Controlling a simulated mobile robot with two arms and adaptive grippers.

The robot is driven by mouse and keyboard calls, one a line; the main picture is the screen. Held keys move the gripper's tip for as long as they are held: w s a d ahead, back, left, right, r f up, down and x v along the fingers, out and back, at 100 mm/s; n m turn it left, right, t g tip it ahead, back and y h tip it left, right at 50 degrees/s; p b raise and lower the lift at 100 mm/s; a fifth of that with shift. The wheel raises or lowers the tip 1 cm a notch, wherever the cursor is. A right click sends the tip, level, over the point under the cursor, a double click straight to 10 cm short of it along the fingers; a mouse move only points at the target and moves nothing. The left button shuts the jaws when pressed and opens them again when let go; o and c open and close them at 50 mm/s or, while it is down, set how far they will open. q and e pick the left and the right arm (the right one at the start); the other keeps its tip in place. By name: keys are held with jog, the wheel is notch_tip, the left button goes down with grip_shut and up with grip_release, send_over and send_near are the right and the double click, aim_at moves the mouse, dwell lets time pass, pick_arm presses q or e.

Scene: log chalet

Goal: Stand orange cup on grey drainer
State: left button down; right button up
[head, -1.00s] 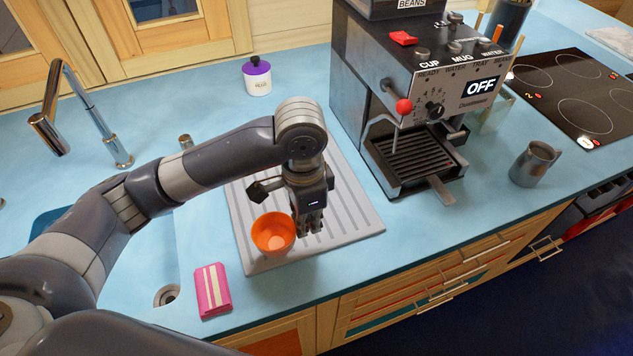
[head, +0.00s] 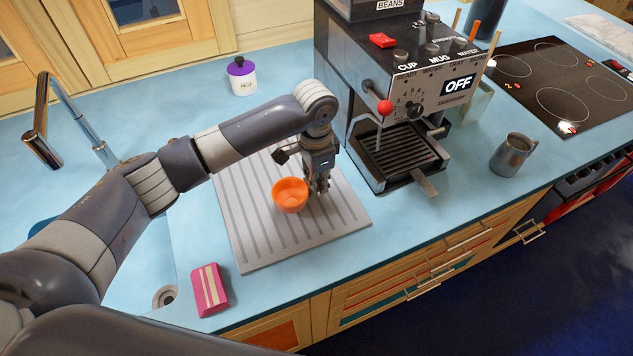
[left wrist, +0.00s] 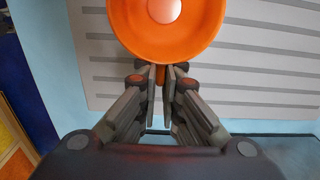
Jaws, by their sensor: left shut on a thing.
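The orange cup (head: 290,195) is over the middle of the grey drainer (head: 245,250), its mouth facing up. My left gripper (head: 320,188) is at the cup's right side, pointing down. In the left wrist view the fingers (left wrist: 161,85) are shut on the cup's handle, and the cup (left wrist: 170,40) shows its open inside at the top. The drainer's ribs (left wrist: 250,75) show behind it. Whether the cup's base touches the drainer cannot be told. My right gripper is not in view.
The coffee machine (head: 385,95) stands close to the right of my gripper. A pink and cream packet (head: 209,290) lies in front of the drainer at left. A purple-lidded jar (head: 242,78) stands behind. A grey mug (head: 512,155) is at the right. The tap (head: 40,125) is at far left.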

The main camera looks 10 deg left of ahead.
pick_arm(q)
jog(key=shift+f, duration=0.55)
jog(key=c, duration=2.1)
grip_release()
jog(key=shift+f, duration=0.15)
jog(key=shift+c, duration=0.2)
jog(key=o, duration=0.4)
jog(key=shift+c, duration=0.2)
